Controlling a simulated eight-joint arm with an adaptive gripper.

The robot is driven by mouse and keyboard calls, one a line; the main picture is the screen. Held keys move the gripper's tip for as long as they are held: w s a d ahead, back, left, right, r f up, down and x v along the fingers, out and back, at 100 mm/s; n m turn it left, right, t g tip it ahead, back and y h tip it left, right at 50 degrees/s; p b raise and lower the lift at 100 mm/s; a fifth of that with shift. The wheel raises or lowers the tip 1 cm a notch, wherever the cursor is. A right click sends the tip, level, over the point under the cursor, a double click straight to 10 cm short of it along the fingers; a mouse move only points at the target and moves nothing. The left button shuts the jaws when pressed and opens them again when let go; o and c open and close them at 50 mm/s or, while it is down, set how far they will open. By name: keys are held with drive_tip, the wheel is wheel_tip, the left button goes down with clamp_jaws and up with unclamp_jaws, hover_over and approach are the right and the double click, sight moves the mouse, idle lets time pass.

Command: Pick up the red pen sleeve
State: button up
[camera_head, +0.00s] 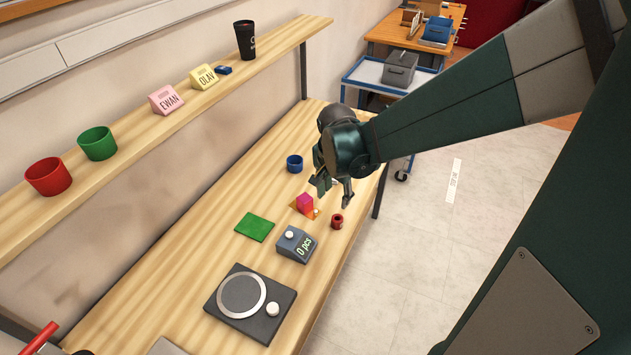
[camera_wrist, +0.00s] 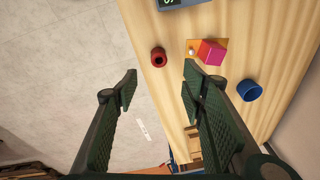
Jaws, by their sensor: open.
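The red pen sleeve (camera_head: 337,221) is a small red cylinder with a dark opening, standing on the wooden workbench near its right edge. In the wrist view the red pen sleeve (camera_wrist: 158,58) shows ahead of the gap between the fingers, with nothing touching it. My gripper (camera_head: 332,196) is open and empty, above the bench and apart from the sleeve. In the wrist view my gripper (camera_wrist: 159,82) has its two dark green fingers spread wide. Nothing hides the sleeve.
A pink cube (camera_head: 305,202) and a small pale knob (camera_head: 316,212) sit on an orange plate beside the sleeve. A blue cup (camera_head: 294,163), grey counter box (camera_head: 295,244), green mat (camera_head: 255,227) and dark round-dial device (camera_head: 250,303) share the workbench (camera_head: 190,265). Open floor lies right.

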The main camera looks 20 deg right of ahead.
sight(337, 218)
drive_tip(key=w+f+m, duration=0.1)
drive_tip(key=f, duration=0.2)
drive_tip(key=w+d+f+m+g, duration=0.1)
drive_tip(key=f, duration=0.2)
drive_tip(key=w+d+f+m, duration=0.1)
drive_tip(key=f, duration=0.2)
drive_tip(key=shift+w+d+f+m+g, duration=0.1)
drive_tip(key=shift+f+m+g, duration=0.2)
drive_tip(key=shift+m, duration=0.1)
drive_tip(key=shift+d+f+b, duration=0.15)
drive_tip(key=shift+f+b, duration=0.35)
drive_tip(key=shift+f, duration=0.75)
drive_tip(key=shift+f, duration=0.15)
drive_tip(key=shift+w+d+f+b, duration=0.1)
drive_tip(key=shift+d+f+b, duration=0.15)
drive_tip(key=shift+f, duration=1)
drive_tip(key=shift+d+f+b, duration=0.1)
drive_tip(key=shift+f+b, duration=0.2)
drive_tip(key=shift+f, duration=0.9)
drive_tip(key=c, duration=0.9)
